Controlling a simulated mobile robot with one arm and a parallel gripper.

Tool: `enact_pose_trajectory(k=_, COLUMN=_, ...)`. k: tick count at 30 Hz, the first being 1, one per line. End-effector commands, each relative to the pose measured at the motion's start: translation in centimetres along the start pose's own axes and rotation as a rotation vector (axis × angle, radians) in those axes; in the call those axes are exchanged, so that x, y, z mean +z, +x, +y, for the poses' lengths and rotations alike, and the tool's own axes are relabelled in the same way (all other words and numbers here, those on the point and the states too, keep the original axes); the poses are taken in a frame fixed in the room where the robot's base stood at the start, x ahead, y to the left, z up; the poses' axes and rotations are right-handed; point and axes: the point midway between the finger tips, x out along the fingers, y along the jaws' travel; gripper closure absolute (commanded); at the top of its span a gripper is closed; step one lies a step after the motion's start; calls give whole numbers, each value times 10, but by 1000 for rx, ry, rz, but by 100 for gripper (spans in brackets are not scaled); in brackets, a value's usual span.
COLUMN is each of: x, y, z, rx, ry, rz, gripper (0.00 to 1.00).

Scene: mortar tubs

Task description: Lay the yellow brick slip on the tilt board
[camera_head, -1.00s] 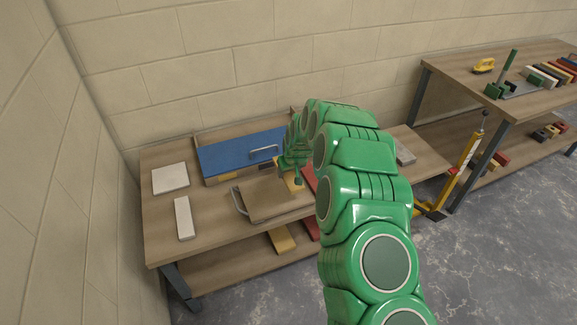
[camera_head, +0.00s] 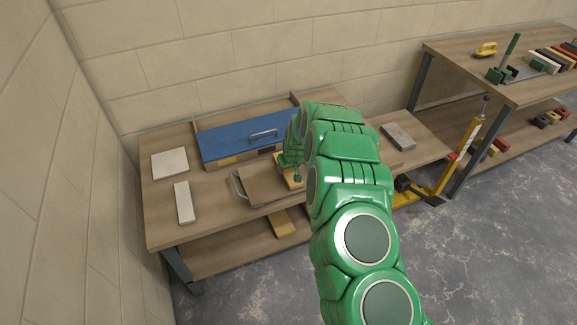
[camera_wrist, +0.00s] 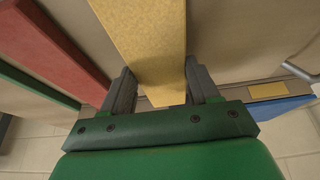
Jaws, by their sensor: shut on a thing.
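My gripper (camera_wrist: 160,92) is shut on the yellow brick slip (camera_wrist: 145,40), which runs up out of the jaws in the wrist view. In the head view, a bit of the yellow slip (camera_head: 291,181) shows at the table, partly hidden by my green arm. A flat brown board (camera_head: 268,189) with a metal handle at its left end lies just left of my gripper; it may be the tilt board, but I cannot tell for sure. Whether the slip touches any surface below is unclear.
A blue lid (camera_head: 225,146) with a handle stands behind the brown board. Two pale slabs lie at the left, one of them long (camera_head: 183,203). In the wrist view, a red strip (camera_wrist: 55,50) and a green strip lie left of the slip. A grey block (camera_head: 398,136) lies at the right.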

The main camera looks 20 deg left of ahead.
Motion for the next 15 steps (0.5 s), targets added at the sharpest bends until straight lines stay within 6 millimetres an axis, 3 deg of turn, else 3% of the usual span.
enact_pose_trajectory(k=15, x=1, y=3, z=0, rx=0, ry=0, rz=1, gripper=87)
